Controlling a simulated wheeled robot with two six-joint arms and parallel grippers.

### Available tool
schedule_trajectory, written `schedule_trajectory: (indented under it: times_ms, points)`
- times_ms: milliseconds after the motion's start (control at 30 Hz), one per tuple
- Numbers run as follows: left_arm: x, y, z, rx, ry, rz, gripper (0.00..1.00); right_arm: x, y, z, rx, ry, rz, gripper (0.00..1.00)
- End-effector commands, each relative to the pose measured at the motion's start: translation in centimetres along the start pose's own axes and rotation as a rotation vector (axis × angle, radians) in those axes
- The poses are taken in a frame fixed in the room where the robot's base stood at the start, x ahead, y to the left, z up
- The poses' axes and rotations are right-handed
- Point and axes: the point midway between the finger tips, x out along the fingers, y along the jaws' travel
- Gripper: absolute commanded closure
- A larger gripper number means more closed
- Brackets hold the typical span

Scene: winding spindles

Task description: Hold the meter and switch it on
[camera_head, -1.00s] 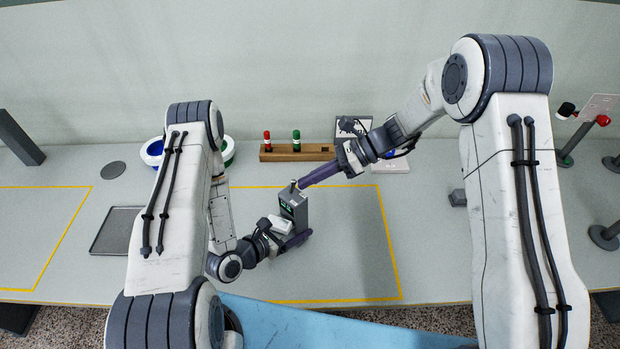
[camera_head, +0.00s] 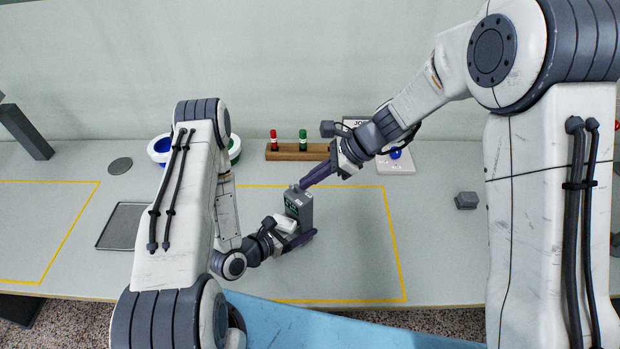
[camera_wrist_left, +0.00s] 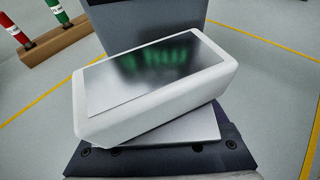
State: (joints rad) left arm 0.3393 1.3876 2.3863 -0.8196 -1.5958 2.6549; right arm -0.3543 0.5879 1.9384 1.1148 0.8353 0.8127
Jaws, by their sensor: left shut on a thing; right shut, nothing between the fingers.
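The meter, a grey upright box (camera_head: 305,207) with green marks on its dark face, is within the yellow outline in the head view. My left gripper (camera_head: 303,238) is shut on its lower part. In the left wrist view the grey box (camera_wrist_left: 150,14) rises behind a white block (camera_wrist_left: 155,85) whose dark glossy face shows a blurred green glow. My right gripper (camera_head: 304,186) is shut and empty, its fingertips slanting down at the meter's top beside a small knob (camera_head: 293,187). Whether they touch the knob is too small to tell.
A wooden rack (camera_head: 285,155) with a red and a green spindle stands behind. A pad with a blue dome (camera_head: 395,154) is back right, a grey block (camera_head: 466,200) right. Bowls (camera_head: 158,149) and a dark tray (camera_head: 117,227) lie left.

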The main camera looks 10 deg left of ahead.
Motion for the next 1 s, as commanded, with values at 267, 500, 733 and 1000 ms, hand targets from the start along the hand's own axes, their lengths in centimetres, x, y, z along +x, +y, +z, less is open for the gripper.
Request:
schedule_trajectory:
  times_ms: [267,500,733,1000]
  points:
    - [0.0,0.0,0.0,0.000,-0.001,0.000,1.00,-0.9,-0.1,0.8,-0.001,-0.001,-0.001,1.00]
    - [0.0,0.0,0.0,0.000,-0.001,0.000,1.00,-1.1,-0.1,1.0,0.001,-0.001,0.000,1.00]
    - [0.0,0.0,0.0,0.000,-0.001,0.000,1.00,-1.5,-0.1,0.7,0.002,-0.001,-0.001,1.00]
    - [0.0,0.0,0.1,0.000,-0.001,0.000,1.00,-5.8,-0.1,-1.3,-0.002,-0.002,-0.007,1.00]
